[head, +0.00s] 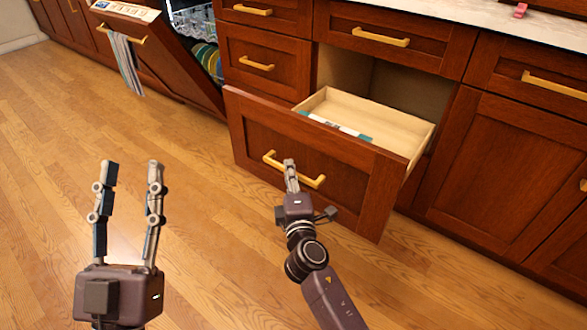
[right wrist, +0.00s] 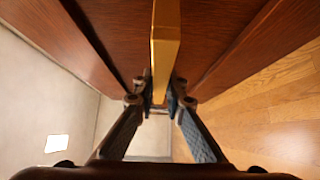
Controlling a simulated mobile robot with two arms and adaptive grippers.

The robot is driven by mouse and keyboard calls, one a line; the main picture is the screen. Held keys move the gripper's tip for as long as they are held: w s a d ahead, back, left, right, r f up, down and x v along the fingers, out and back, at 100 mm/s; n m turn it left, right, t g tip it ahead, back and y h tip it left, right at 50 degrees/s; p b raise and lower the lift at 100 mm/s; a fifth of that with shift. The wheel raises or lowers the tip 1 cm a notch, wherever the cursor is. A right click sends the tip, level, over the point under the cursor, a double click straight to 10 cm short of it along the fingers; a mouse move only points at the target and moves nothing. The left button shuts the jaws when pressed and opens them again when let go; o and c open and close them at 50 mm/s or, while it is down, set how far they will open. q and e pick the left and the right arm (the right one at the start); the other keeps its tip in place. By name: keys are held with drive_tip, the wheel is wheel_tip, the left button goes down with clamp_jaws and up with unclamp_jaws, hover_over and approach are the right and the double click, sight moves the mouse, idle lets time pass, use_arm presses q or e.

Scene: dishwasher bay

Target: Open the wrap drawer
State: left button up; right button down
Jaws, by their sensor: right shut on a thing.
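The wrap drawer (head: 300,152) is a deep wooden drawer with a dark red-brown front, and it stands pulled well out of the cabinet. A white and teal box lies inside it along the front. Its brass handle (head: 316,181) runs across the front. My right gripper (head: 290,166) is at the middle of this handle. In the right wrist view the handle (right wrist: 165,45) passes between the fingers of the right gripper (right wrist: 160,103), which are closed on it. My left gripper (head: 132,168) is open and empty above the floor at the left.
A tilted-open dishwasher door (head: 165,60) with a towel (head: 125,62) is at the upper left, with dishes in the racks behind it. Closed drawers and cabinet doors (head: 500,165) flank the drawer. The wooden floor (head: 60,130) at left is clear.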

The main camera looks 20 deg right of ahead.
drive_tip(key=shift+s+a, duration=0.1)
idle(0.3)
drive_tip(key=c, duration=2)
unclamp_jaws()
drive_tip(key=shift+o, duration=0.2)
drive_tip(key=s+a, duration=0.1)
drive_tip(key=s, duration=1.1)
drive_tip(key=shift+a, duration=0.25)
